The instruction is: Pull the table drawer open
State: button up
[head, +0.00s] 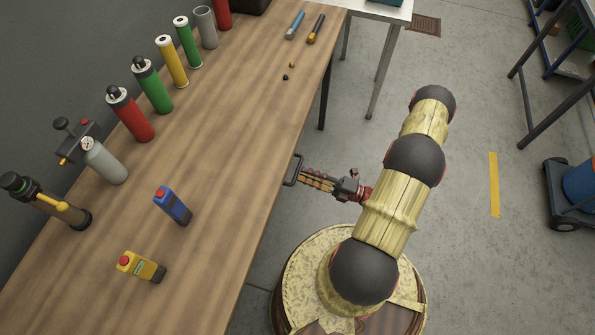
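The wooden table (225,120) runs up the left half of the head view. A dark bar handle (293,170) sticks out from under its right edge. The drawer front is hidden beneath the tabletop. My gripper (304,178) points left at the handle from the right, with its fingertips at or very close to the bar. I cannot tell from above whether they touch it or reach around it. The finger gap does not show clearly. My arm comes in from the lower right.
Several cylinders, including a green one (151,86), line the table's wall side. A white table (385,12) stands at the top.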

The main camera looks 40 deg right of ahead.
aim_at(298, 170)
jog(key=shift+b+x, duration=0.3)
jog(key=shift+x, duration=1.65)
jog(key=c, duration=0.3)
grip_shut()
